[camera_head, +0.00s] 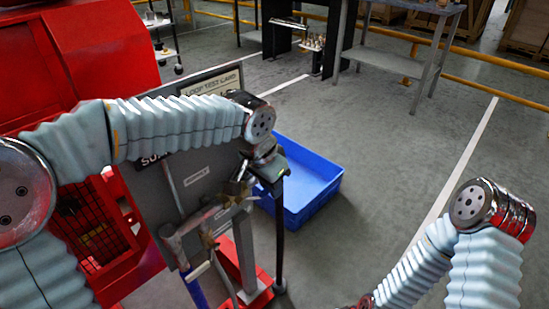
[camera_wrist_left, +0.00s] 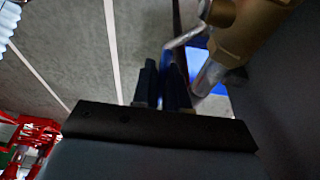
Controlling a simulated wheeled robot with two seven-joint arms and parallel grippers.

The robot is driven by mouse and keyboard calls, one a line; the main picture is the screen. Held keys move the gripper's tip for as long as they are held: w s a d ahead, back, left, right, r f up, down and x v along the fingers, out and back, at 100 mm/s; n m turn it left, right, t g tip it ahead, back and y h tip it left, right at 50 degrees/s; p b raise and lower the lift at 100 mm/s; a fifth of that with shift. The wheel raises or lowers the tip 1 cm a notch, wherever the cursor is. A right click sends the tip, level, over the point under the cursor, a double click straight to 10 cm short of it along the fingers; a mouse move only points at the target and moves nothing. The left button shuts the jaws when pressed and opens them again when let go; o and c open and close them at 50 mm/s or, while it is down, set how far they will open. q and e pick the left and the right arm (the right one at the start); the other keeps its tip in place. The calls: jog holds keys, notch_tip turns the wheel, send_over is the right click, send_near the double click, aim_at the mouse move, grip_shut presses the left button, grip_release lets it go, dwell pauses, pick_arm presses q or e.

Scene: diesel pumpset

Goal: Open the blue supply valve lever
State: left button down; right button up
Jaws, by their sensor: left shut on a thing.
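The grey panel of the loop test stand (camera_head: 178,185) stands left of centre in the head view, with brass valves and pipes on its front. The upper brass valve (camera_head: 235,189) is beside my left gripper (camera_head: 248,172); its brass body (camera_wrist_left: 238,28) also fills the upper right of the left wrist view. There, the dark fingers of my left gripper (camera_wrist_left: 161,82) are close together. A bent silver rod (camera_wrist_left: 188,38) shows just past the fingertips. My left gripper is shut on the valve lever, whose grip is mostly hidden between the fingers. My right gripper is out of frame.
A blue tray (camera_head: 325,190) lies on the floor just behind the stand. A red machine (camera_head: 70,60) stands close at the left. Open floor (camera_head: 400,150) lies to the right, with workbenches at the back.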

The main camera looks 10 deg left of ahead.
pick_arm(q)
jog(key=shift+w+d+f+g+y+p, duration=0.1)
jog(key=shift+f+g+y+p, duration=0.2)
jog(key=shift+f+g+y, duration=0.8)
jog(key=c, duration=1.2)
grip_release()
jog(key=shift+c, duration=0.2)
jog(key=shift+r, duration=0.15)
notch_tip(320, 180, up, 14)
jog(key=shift+f, duration=0.2)
jog(key=shift+w, duration=0.1)
